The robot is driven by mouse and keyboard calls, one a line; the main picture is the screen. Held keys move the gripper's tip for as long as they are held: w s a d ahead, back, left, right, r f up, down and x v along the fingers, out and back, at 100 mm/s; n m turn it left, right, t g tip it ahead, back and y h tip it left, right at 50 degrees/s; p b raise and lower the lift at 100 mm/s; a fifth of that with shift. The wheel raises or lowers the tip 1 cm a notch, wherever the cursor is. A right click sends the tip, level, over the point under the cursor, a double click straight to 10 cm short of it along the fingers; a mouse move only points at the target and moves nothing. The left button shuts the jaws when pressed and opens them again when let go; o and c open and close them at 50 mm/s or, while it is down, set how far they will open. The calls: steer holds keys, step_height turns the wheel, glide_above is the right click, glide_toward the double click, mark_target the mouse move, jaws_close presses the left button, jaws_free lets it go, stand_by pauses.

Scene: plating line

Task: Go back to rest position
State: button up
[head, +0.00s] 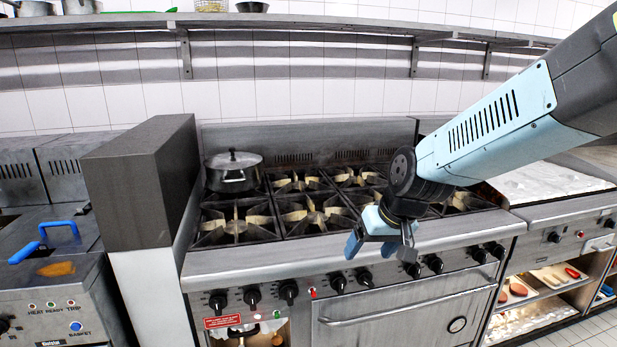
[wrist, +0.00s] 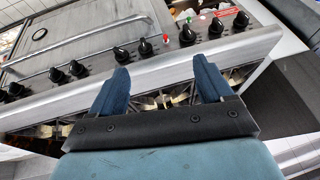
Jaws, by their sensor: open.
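My gripper (head: 381,248) hangs at the end of my light-blue arm, above the front edge of the stove (head: 340,257) in the head view. Its fingers are apart and nothing is between them. In the wrist view my gripper (wrist: 163,75) shows two blue fingers spread wide. Between and beyond them lie the stove's metal front edge (wrist: 160,68), a strip of burner grates and the row of black knobs (wrist: 187,36). I see no object held.
A lidded pot (head: 233,172) stands on the back left burner. A tall dark-topped block (head: 140,185) separates the stove from a fryer (head: 60,290) at left. A wall shelf (head: 300,22) runs above. A flat griddle (head: 550,183) and open shelves with food (head: 540,290) are at right.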

steer(key=s+d+r+m+t+h, duration=0.1)
steer(key=s+d+r+m+h, duration=0.1)
steer(key=s+d+r, duration=0.8)
steer(key=shift+s+d+m+t+h, duration=0.3)
steer(key=shift+s+d+h, duration=0.1)
steer(key=shift+s, duration=0.8)
steer(key=shift+c, duration=0.3)
stand_by(0.9)
